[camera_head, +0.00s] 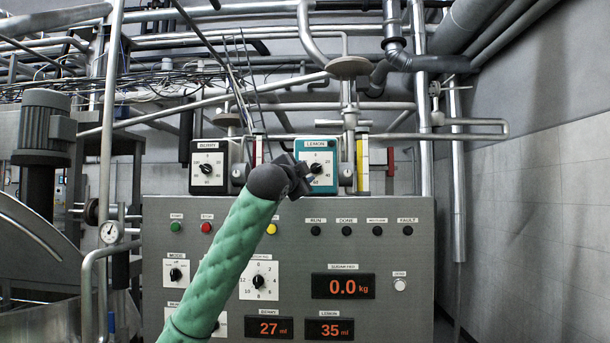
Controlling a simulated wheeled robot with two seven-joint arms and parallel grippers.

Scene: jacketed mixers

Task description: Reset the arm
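One green-sleeved arm, which I take as my left, rises from the bottom edge, left of centre, and leans right. Its dark gripper (302,180) is in front of the lower left part of the teal LEMON dial box (329,150). The fingertips are close to the LEMON dial (317,168); I cannot tell whether they touch it. The fingers are small and dark, so their opening is unclear. The arm hides part of the grey control panel (450,290). My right gripper is not in view.
The dark BERRY dial box (208,165) stands left of the LEMON box. The panel has buttons, a MODE knob (175,274) and displays reading 0.0 kg (343,286), 27 ml (269,327) and 35 ml (329,329). Pipes run behind. A gauge (110,232) and metal vessel are left.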

